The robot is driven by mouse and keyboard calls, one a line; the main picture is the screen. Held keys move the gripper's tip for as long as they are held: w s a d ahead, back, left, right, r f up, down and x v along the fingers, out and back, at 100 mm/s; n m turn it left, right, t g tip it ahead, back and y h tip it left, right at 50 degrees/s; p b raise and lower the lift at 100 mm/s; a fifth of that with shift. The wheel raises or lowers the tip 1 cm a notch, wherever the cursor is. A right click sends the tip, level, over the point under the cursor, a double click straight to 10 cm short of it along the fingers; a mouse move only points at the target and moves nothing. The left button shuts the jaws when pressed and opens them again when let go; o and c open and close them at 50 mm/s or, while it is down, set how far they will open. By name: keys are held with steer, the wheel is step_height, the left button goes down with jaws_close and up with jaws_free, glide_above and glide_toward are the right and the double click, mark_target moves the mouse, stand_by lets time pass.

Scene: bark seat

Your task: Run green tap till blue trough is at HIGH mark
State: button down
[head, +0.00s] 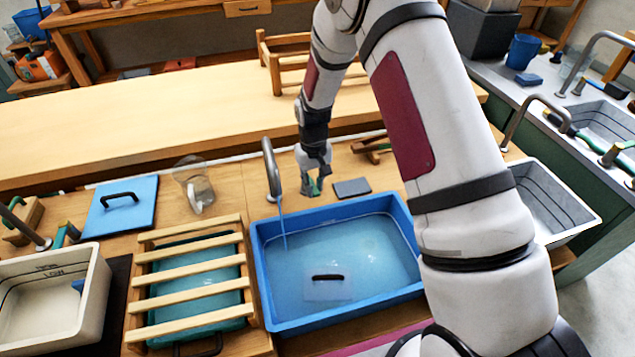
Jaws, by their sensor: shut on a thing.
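The blue trough (262,262) stands on the wooden counter in the head view, with light blue water in it. A curved metal spout (270,165) rises behind its back left corner, and a thin stream of water falls from it into the trough. My gripper (313,187) is shut on the green tap handle (309,188) just right of the spout's base. My fingers cover part of the handle. A clear piece with a black handle (328,278) lies in the water. I cannot make out the HIGH mark on the trough.
A slatted wooden rack over a teal tray (190,285) stands left of the trough. A blue lid (120,205), a glass jug (196,187) and a grey block (351,188) lie behind. White basins stand at far left (92,290) and right (560,195).

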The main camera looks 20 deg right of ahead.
steer(key=shift+a+m, duration=0.4)
steer(key=shift+m, duration=0.4)
steer(key=c, duration=1.5)
jaws_free()
steer(key=shift+r, duration=0.1)
steer(key=shift+r, duration=5.95)
